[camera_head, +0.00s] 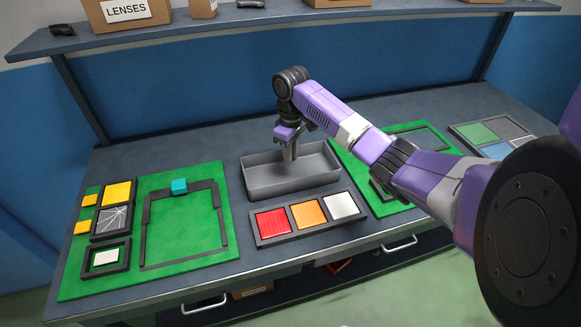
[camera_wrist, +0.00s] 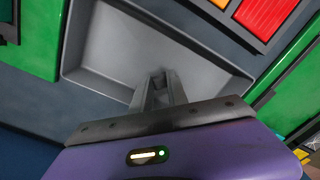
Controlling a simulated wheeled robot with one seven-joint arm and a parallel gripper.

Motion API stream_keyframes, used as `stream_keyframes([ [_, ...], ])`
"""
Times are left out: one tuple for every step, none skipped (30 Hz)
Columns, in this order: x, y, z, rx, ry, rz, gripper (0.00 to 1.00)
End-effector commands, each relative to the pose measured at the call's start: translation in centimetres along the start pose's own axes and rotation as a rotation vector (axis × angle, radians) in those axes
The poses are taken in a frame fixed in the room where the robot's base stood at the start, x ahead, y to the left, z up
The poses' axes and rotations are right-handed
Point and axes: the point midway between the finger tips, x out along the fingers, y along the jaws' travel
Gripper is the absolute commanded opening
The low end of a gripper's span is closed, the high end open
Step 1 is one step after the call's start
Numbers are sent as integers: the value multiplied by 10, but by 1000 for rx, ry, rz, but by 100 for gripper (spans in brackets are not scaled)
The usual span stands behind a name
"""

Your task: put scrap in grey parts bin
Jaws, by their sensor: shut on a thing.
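The grey parts bin (camera_head: 262,186) is a shallow open tray in the middle of the bench. It also fills much of the wrist view (camera_wrist: 115,50), and its visible floor looks bare. My gripper (camera_head: 290,157) points down inside the bin's outline, toward its back middle. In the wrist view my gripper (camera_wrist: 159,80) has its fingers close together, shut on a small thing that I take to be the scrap. The fingers mostly hide it, so its shape and colour are unclear. I cannot tell whether it touches the bin floor.
In front of the bin is a dark holder with red (camera_head: 271,222), orange (camera_head: 309,214) and white (camera_head: 341,205) panels. A green mat (camera_head: 185,243) at left carries a black frame, a teal block (camera_head: 179,186) and a cracked panel (camera_head: 112,220). A shelf (camera_head: 200,31) spans the back.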

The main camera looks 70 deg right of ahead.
Motion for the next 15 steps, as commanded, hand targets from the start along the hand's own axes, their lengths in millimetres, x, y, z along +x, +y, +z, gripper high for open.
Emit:
stream_keyframes([
  [5,0,0,1,-2,-1,0],
  [8,0,0,1,-1,0,0],
  [10,0,0,1,0,0,0],
  [11,0,0,1,0,0,0],
  [13,0,0,1,-1,0,0],
  [17,0,0,1,-2,-1,0],
  [21,0,0,1,-2,-1,0],
  [25,0,1,1,-2,-1,0],
  [31,0,1,1,-3,-1,0],
  [36,1,0,1,-2,-1,0],
  [40,1,0,0,-3,-1,0],
  [45,1,0,0,-2,-1,0],
  [48,1,0,0,-2,-1,0],
  [51,1,0,0,-1,0,0],
  [53,1,0,-1,0,0,0],
])
